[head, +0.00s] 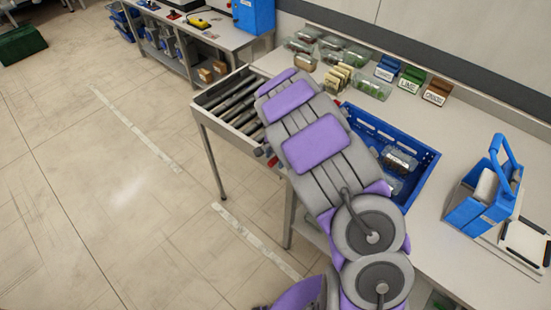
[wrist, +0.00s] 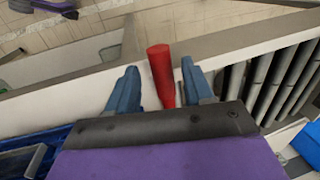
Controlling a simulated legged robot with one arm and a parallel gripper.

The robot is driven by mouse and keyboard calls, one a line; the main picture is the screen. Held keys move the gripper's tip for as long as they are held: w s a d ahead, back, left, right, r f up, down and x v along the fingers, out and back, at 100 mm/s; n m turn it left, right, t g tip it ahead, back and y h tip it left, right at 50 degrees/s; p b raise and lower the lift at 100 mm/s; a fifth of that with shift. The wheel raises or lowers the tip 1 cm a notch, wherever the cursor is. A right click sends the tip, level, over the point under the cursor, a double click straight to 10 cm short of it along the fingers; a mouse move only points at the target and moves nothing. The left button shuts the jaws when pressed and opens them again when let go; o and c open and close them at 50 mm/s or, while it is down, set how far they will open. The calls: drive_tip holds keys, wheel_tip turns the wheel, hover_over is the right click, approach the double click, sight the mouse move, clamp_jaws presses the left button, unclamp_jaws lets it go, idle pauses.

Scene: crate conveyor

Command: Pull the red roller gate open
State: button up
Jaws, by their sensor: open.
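The red gate handle (wrist: 161,70) stands between the two blue fingers of my open gripper (wrist: 159,68) in the wrist view. A gap shows on both sides of it, wider on the left; I cannot tell whether either finger touches it. In the head view a small red piece of the handle (head: 272,161) shows at the near edge of the roller conveyor (head: 203,111), beside my arm. My arm hides most of the gripper and the rest of the gate there. The wrist view also shows the conveyor's rollers (wrist: 262,78) to the right of the handle.
A blue crate (head: 427,168) with packs in it sits on the bench right of my arm. A blue carrier (head: 482,205) stands farther right. Packs and blue, green and brown label holders (head: 411,80) line the back.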

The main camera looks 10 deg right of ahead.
drive_tip(key=shift+a+f, duration=0.1)
drive_tip(key=shift+f, duration=0.15)
drive_tip(key=shift+a, duration=0.1)
drive_tip(key=shift+a, duration=0.1)
drive_tip(key=shift+a, duration=0.1)
drive_tip(key=shift+c, duration=0.5)
drive_tip(key=shift+w, duration=0.1)
clamp_jaws()
drive_tip(key=shift+r, duration=0.1)
